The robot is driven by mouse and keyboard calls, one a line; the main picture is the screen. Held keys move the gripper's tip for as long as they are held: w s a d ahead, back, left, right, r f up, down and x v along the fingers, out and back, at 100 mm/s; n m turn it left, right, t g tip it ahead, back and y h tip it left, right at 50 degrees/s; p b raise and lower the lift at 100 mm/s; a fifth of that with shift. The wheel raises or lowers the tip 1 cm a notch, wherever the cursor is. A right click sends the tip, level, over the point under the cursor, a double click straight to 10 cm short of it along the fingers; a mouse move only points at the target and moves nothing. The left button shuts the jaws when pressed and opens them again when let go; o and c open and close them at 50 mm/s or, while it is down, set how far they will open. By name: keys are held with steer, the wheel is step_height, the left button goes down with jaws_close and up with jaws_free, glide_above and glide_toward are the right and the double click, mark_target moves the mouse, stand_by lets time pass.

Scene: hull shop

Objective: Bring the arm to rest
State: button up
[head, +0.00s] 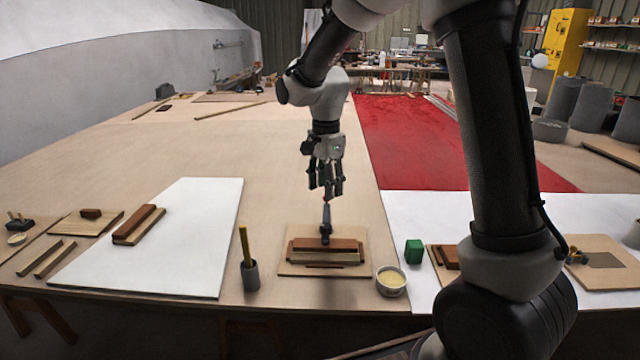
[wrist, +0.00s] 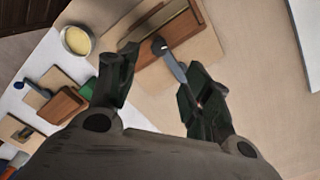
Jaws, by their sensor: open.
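My gripper (head: 327,188) hangs down from my arm above the front middle of the wooden table. It is open, and in the wrist view its two dark fingers (wrist: 160,85) stand apart. Below it a dark-handled tool (head: 326,222) stands on a brown and pale wooden block assembly (head: 325,250), which lies on a thin board (head: 290,268). In the wrist view the tool (wrist: 172,62) reaches from the blocks toward the gap between the fingers. I see nothing held in the fingers.
A cup of pale yellow stuff (head: 391,281) and a green block (head: 414,251) are to the right. A dark cup with a yellow stick (head: 250,274) is to the left. A white sheet (head: 190,230) with a wooden block (head: 139,225) lies further left. The table behind is mostly clear.

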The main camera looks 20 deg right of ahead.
steer(key=s+d+r+n+t, duration=0.1)
steer(key=s+d+r+n, duration=0.3)
steer(key=s, duration=0.5)
steer(key=s+d+r+n+t, duration=0.2)
steer(key=s+d+r+n, duration=0.2)
steer(key=s, duration=0.5)
steer(key=s+d+r+n+t, duration=0.1)
steer(key=s+d+r+n, duration=0.3)
steer(key=s+d, duration=0.3)
steer(key=shift+s+r+n, duration=0.25)
steer(key=shift+s+n, duration=0.65)
steer(key=shift+s, duration=0.05)
